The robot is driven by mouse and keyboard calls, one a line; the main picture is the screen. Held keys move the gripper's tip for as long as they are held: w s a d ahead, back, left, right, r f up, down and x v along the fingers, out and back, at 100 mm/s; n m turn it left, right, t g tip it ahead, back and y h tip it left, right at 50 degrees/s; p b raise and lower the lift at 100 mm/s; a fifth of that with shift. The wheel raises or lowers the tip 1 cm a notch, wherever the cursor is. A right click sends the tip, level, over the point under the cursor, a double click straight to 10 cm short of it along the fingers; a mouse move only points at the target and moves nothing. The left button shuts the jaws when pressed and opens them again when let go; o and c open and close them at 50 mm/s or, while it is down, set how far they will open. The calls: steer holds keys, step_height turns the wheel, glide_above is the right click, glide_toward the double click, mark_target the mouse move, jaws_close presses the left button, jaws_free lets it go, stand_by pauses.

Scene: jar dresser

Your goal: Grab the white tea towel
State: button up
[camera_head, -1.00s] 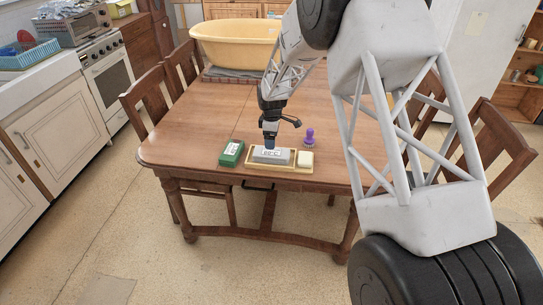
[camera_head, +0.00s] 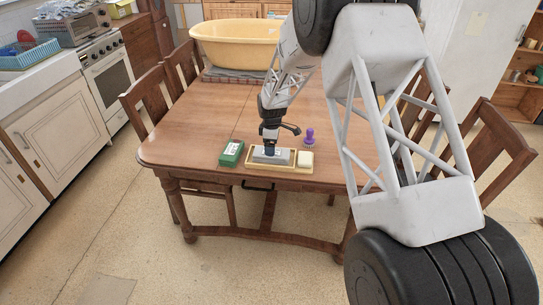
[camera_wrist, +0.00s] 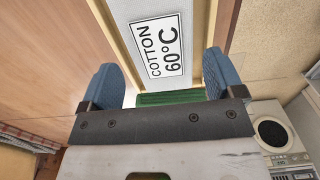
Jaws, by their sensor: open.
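A pale grey-white flat block (camera_head: 284,157) lies in a shallow tan tray (camera_head: 280,169) at the table's front edge. In the wrist view its pale top (camera_wrist: 200,28) carries a label reading "COTTON 60°C". It may be the folded white tea towel; I see no other clear white cloth. My gripper (camera_head: 270,149) is above this block, pointing down. In the wrist view my gripper (camera_wrist: 161,80) is open, its two blue fingers apart on either side of the pale strip. Nothing is visibly held, and whether the fingertips touch the block cannot be told.
A green box (camera_head: 231,153) lies left of the tray; its green edge shows between my fingers in the wrist view (camera_wrist: 170,97). A small cream block (camera_head: 305,160) lies at the tray's right end. A purple-handled item (camera_head: 309,139) stands behind it. A yellow tub (camera_head: 236,45) sits farther back.

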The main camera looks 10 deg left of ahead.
steer(key=shift+f, duration=2.2)
steer(key=c, duration=0.7)
